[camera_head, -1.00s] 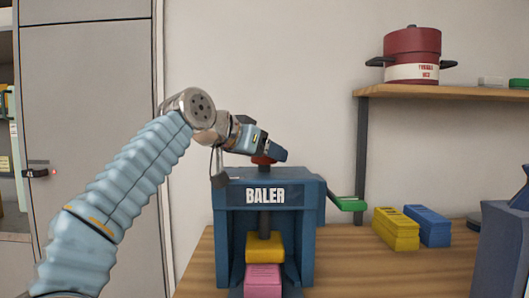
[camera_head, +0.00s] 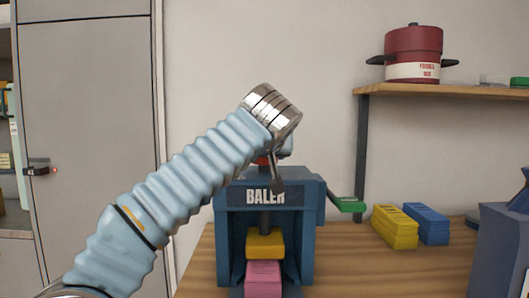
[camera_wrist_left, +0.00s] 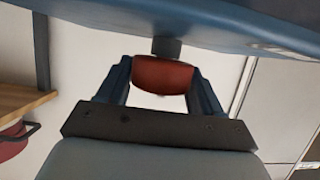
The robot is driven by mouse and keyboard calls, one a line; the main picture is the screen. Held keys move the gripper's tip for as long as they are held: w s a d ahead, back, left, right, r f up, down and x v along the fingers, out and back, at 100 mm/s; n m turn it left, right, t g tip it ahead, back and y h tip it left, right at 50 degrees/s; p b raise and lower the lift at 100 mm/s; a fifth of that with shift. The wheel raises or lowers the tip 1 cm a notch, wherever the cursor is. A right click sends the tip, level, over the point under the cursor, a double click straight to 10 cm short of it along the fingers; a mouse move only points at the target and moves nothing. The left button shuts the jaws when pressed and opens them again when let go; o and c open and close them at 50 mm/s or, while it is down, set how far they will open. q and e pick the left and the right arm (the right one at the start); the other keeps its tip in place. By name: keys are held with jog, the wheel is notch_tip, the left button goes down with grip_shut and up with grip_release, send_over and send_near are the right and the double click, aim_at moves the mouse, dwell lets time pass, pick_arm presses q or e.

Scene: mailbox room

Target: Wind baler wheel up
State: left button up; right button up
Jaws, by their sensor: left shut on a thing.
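The blue baler (camera_head: 307,215) stands on the wooden table, its label partly covered by my left wrist. Its red wheel (camera_wrist_left: 162,76) sits on a dark shaft on top. In the left wrist view my left gripper (camera_wrist_left: 161,92) is shut on the wheel, one blue finger on each side. The yellow press block (camera_head: 265,243) hangs on a spindle inside the baler, just above or on a pink bundle (camera_head: 263,277). My right gripper is not in view.
A green lever (camera_head: 347,204) sticks out at the baler's right. Yellow (camera_head: 395,228) and blue (camera_head: 427,224) bundles lie on the table (camera_head: 355,265) farther right. A shelf (camera_head: 450,91) above holds a red pot (camera_head: 413,55). The table front between is clear.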

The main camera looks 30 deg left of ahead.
pick_arm(q)
jog(key=shift+n+g+y, duration=0.8)
jog(key=shift+n+y, duration=0.2)
jog(key=shift+n, duration=0.1)
jog(key=o, duration=1)
jog(key=shift+c, duration=0.2)
jog(key=shift+d, duration=0.1)
jog(key=v, duration=1.3)
jog(key=shift+s+d+r, duration=0.15)
jog(key=shift+d, duration=0.1)
